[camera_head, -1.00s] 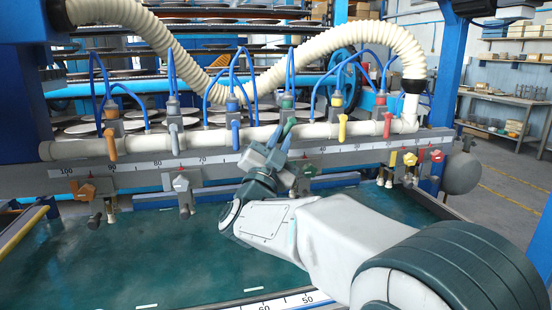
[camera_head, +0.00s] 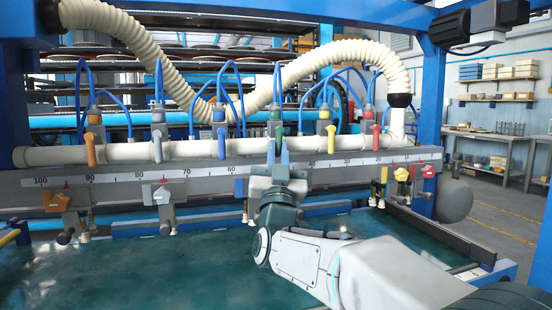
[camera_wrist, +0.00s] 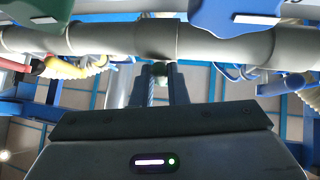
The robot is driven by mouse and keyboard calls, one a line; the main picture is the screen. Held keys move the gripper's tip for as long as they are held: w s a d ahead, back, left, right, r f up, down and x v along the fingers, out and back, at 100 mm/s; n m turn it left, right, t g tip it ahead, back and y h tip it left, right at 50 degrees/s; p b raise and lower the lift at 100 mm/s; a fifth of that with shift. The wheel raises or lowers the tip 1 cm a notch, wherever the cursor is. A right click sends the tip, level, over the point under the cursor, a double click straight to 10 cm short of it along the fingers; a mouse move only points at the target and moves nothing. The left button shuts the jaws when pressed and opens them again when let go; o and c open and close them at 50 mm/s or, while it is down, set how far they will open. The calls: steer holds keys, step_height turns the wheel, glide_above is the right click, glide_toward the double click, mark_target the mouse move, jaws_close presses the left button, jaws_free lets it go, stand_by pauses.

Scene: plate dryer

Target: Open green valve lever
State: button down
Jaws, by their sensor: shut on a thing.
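The green valve (camera_head: 275,128) sits on the white horizontal pipe, between the blue and yellow valves. Its lever hangs down, mostly hidden by my fingers. My gripper (camera_head: 277,152) points up at the pipe from below and is shut on the green lever, one finger on each side. In the wrist view my gripper (camera_wrist: 157,82) reaches up to just under the pipe, with a small dark end between the fingers. The lever's exact tilt cannot be told.
The blue lever (camera_head: 221,145) hangs to the left and the yellow lever (camera_head: 331,138) to the right, both close to my gripper. A red lever (camera_head: 375,137) hangs farther right. A ruler rail (camera_head: 205,172) runs below the white pipe (camera_head: 190,149). Blue hoses loop above.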

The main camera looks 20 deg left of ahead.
steer(key=shift+r, duration=0.1)
steer(key=c, duration=1.4)
jaws_free()
steer(key=shift+c, duration=0.2)
steer(key=v, duration=1.4)
steer(key=shift+b, duration=0.45)
steer(key=shift+w, duration=0.1)
